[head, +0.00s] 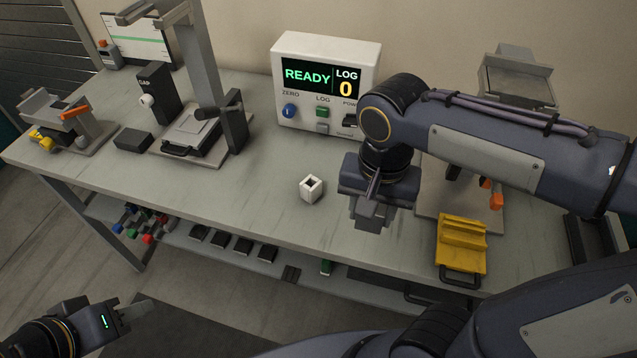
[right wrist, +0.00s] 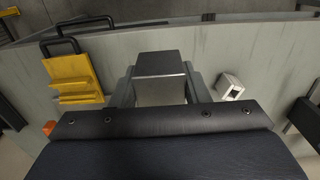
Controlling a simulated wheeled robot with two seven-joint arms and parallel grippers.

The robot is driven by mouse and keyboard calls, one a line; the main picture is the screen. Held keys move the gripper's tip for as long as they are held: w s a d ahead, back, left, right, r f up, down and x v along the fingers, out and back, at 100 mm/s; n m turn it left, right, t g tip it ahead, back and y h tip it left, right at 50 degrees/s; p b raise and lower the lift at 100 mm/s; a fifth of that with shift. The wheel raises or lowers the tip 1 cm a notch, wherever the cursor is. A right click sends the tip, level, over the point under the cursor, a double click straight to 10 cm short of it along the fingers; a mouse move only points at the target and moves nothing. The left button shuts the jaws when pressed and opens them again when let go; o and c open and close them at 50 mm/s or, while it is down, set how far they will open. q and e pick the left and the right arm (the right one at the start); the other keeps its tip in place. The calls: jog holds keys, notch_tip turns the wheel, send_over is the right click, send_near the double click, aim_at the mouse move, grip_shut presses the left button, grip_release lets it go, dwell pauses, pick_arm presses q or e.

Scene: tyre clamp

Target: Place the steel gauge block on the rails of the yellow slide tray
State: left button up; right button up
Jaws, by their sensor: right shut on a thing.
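The yellow slide tray (head: 463,232) sits near the front right edge of the bench, its raised rails running across it and its dark handle toward the edge. It also shows at the left of the right wrist view (right wrist: 72,75). My right gripper (head: 370,218) is above the bench, left of the tray and apart from it. In the right wrist view it is shut on the steel gauge block (right wrist: 160,88), which has a dark upper face and a bright lower face. In the head view the block is hard to tell from the fingers. My left gripper (head: 122,312) is low at the left, away from the bench; its finger gap is unclear.
A small white hollow block (head: 311,189) stands on the bench left of my right gripper. A display box (head: 325,85) reading READY and LOG 0 stands behind. A press-like stand (head: 205,90) and a small fixture (head: 70,120) are at the left. The front middle is clear.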

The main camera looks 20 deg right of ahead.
jog(key=w+a+f, duration=0.1)
jog(key=w+f, duration=0.2)
jog(key=w, duration=0.4)
jog(key=p, duration=0.1)
send_over(333, 212)
jog(key=f, duration=0.5)
jog(key=shift+s+f, duration=0.2)
jog(key=shift+f, duration=0.05)
jog(key=shift+w+f, duration=0.15)
jog(key=shift+f, duration=0.8)
jog(key=shift+w+f, duration=0.1)
jog(key=shift+f, duration=0.85)
jog(key=shift+f, duration=0.25)
jog(key=o, duration=0.9)
jog(key=shift+r, duration=0.1)
jog(key=shift+c, duration=0.2)
